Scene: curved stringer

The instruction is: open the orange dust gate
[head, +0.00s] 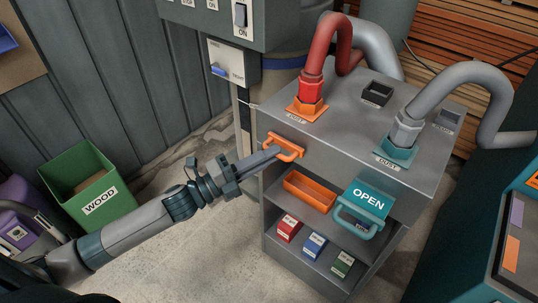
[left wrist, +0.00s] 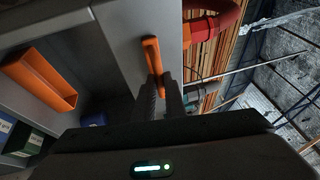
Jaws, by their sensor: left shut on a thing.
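The orange dust gate shows its orange handle (head: 288,148) at the upper left front edge of the grey cabinet (head: 350,125), just below the red hose's orange port. No pulled-out plate of this gate shows; the handle sits close to the cabinet front. My left gripper (head: 272,152) reaches in from the left and is shut on the handle. The left wrist view also shows the orange handle (left wrist: 153,55), with my two dark fingers on it; their tips partly hide it. My right gripper is not in view.
A teal gate (head: 367,197) marked OPEN sticks out of the cabinet front at right, below the grey hose's teal port (head: 398,150). An orange tray (head: 309,191) and several small boxes stand on the shelves. A green WOOD bin (head: 85,185) stands at left; the floor between is clear.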

